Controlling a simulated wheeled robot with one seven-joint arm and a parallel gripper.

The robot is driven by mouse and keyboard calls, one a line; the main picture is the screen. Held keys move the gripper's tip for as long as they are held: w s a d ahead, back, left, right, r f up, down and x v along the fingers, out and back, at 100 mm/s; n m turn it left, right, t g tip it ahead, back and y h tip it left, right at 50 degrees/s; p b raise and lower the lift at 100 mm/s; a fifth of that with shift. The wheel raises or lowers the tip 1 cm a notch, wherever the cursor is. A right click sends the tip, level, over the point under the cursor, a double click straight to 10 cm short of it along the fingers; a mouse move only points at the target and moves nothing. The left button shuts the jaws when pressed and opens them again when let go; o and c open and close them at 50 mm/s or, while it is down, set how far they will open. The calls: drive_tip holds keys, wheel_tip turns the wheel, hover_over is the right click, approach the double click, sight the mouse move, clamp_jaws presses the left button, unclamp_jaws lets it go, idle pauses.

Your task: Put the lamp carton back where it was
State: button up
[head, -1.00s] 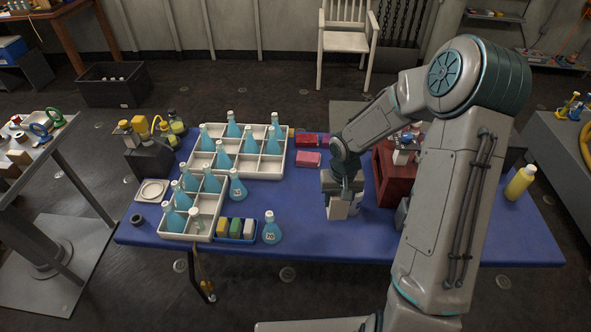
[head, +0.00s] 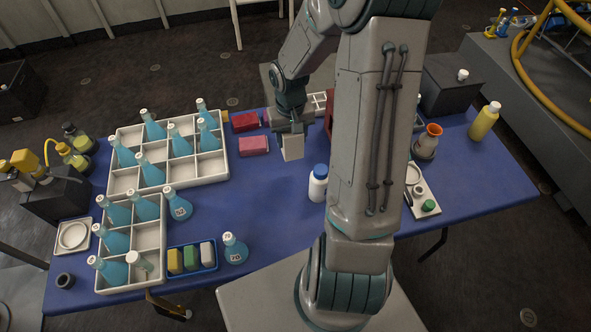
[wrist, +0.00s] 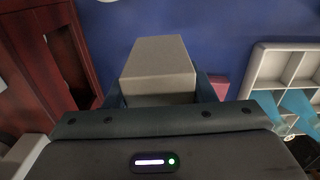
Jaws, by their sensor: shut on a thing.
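The lamp carton, a plain pale grey box (head: 292,147), hangs upright in my gripper (head: 291,128) over the blue table. My gripper is shut on its upper part. In the wrist view the carton (wrist: 158,62) sits between the dark fingers, with blue table cloth beyond it. In the head view it is just right of a pink box (head: 253,145). I cannot tell whether its lower end touches the table. Any label is out of sight.
A white bottle with a blue cap (head: 317,187) stands in front. A dark red cabinet (wrist: 50,40) is close by, mostly hidden by my arm in the head view. A white compartment tray (head: 215,165) with blue flasks is left. The middle cloth is clear.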

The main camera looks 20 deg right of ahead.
drive_tip(key=shift+s+d+f, duration=0.15)
drive_tip(key=shift+s+d, duration=0.3)
drive_tip(key=shift+d, duration=0.05)
drive_tip(key=shift+s+d+f+b, duration=0.15)
drive_tip(key=shift+d+f+b, duration=0.05)
drive_tip(key=shift+f+b, duration=0.1)
hover_over(298, 174)
wheel_tip(298, 174, down, 9)
drive_tip(key=shift+f, duration=0.1)
drive_tip(key=shift+f+b, duration=0.1)
drive_tip(key=shift+b, duration=0.25)
drive_tip(key=o, duration=1)
drive_tip(key=shift+c, duration=0.2)
